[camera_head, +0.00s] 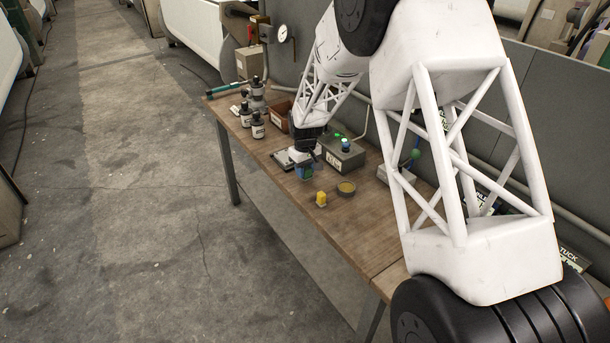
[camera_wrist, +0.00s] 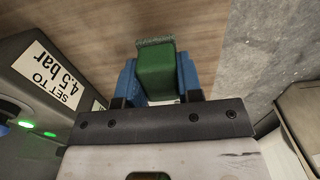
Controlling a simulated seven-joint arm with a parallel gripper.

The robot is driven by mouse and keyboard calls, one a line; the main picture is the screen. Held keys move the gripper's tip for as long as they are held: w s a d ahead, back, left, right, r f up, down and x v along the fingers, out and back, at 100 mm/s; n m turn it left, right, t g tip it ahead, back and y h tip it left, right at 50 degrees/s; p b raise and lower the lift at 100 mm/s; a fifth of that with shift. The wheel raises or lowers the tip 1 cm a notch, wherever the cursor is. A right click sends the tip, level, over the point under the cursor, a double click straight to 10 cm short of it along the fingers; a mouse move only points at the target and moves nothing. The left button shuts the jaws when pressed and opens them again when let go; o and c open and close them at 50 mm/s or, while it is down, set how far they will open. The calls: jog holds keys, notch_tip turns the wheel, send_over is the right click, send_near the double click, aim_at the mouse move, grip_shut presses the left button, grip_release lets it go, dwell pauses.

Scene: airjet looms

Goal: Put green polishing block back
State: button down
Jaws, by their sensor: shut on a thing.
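The green polishing block (camera_wrist: 155,72) is between the blue fingers of my gripper (camera_wrist: 158,80) in the wrist view, with a rough grey-green strip at its far end. My gripper is shut on it. In the head view my gripper (camera_head: 305,173) is over the front part of the wooden table (camera_head: 376,227), and the block can hardly be made out between the fingers. I cannot tell whether the block touches the table.
A grey box (camera_head: 343,153) with green lights stands close by my gripper; its label reads "SET TO 4.5 bar" in the wrist view (camera_wrist: 62,75).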

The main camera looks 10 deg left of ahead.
jog(key=shift+f, duration=1.2)
jog(key=shift+f, duration=0.1)
jog(key=c, duration=0.8)
grip_release()
notch_tip(320, 180, up, 12)
jog(key=shift+r, duration=0.15)
